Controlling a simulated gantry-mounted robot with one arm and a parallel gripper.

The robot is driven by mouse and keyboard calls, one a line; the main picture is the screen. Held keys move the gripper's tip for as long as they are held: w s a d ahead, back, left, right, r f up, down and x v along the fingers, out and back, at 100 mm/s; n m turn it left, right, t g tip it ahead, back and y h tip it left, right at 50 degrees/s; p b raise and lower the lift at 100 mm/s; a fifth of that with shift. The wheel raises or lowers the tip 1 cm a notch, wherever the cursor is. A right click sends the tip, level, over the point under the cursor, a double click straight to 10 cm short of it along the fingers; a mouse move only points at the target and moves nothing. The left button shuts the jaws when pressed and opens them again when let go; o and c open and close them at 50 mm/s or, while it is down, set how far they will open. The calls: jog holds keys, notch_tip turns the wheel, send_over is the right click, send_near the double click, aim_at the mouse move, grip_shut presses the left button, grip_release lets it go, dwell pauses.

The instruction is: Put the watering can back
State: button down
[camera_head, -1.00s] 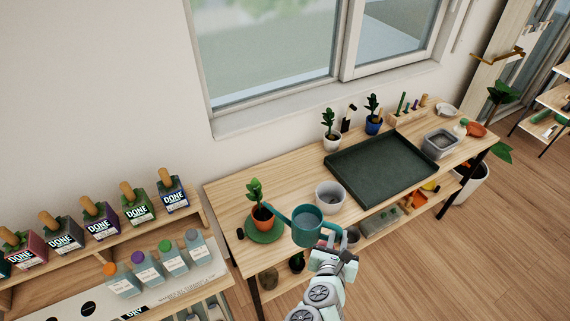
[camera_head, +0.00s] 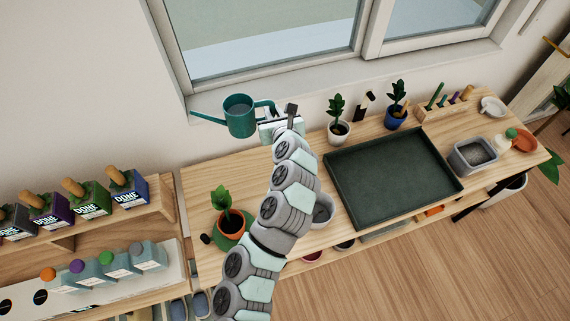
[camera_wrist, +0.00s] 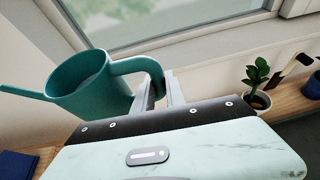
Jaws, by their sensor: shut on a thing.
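The teal watering can (camera_head: 240,117) is held up in front of the window wall, near the sill, with its spout pointing left. In the wrist view the can (camera_wrist: 88,88) is roughly upright, and its handle runs to my gripper's fingers (camera_wrist: 160,92). My gripper (camera_head: 272,116) is shut on the handle. I cannot tell whether the can touches the window sill (camera_head: 200,104). The potted plant (camera_head: 231,221) in an orange pot stands on a green saucer at the left of the bench, below the can.
The wooden bench (camera_head: 200,180) carries a dark green tray (camera_head: 392,175), a grey pot (camera_head: 322,210) partly behind my arm, and two potted plants (camera_head: 338,120) at the back. A grey tub (camera_head: 473,154) stands right. Boxes with wooden handles (camera_head: 124,190) line the left shelf.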

jog(key=w+d+f+b, duration=0.1)
jog(key=w+d+f, duration=0.25)
jog(key=d, duration=0.25)
jog(key=w+d+f, duration=0.2)
jog(key=d+f, duration=0.2)
jog(key=d, duration=0.2)
jog(key=shift+n+y, duration=0.3)
jog(key=shift+y, duration=0.1)
notch_tip(320, 180, down, 15)
jog(key=b, duration=0.5)
jog(key=shift+f, duration=0.15)
jog(key=shift+f+b, duration=1)
jog(key=shift+f, duration=0.9)
jog(key=shift+f, duration=0.2)
jog(key=c, duration=1.4)
grip_release()
jog(key=shift+o, duration=0.2)
